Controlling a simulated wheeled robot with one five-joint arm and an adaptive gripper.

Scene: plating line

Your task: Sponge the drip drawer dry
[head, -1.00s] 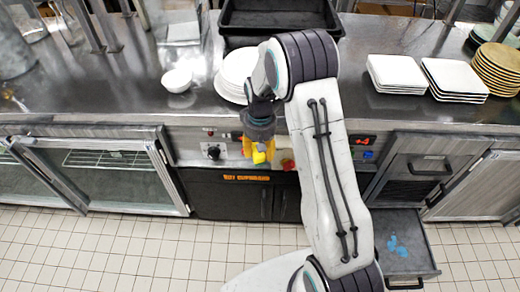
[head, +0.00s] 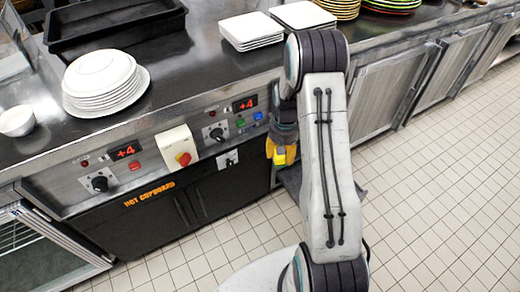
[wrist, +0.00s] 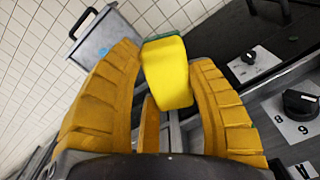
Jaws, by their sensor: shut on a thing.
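My gripper (wrist: 165,100) has ribbed orange-yellow fingers and is shut on a yellow sponge (wrist: 167,75) with a green edge. In the head view my gripper (head: 282,153) hangs in front of the counter's control panels, with a bit of the yellow sponge (head: 279,159) showing. The open drip drawer (wrist: 107,42) is a grey tray with a dark handle, beyond the sponge and apart from it. In the head view the drawer (head: 290,181) is low and mostly hidden behind my arm.
A black hot cupboard (head: 150,215) with knobs and switches above it is left of my gripper. Plate stacks (head: 104,83) and a black tray (head: 110,25) stand on the steel counter. Tiled floor (head: 440,190) is clear at right.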

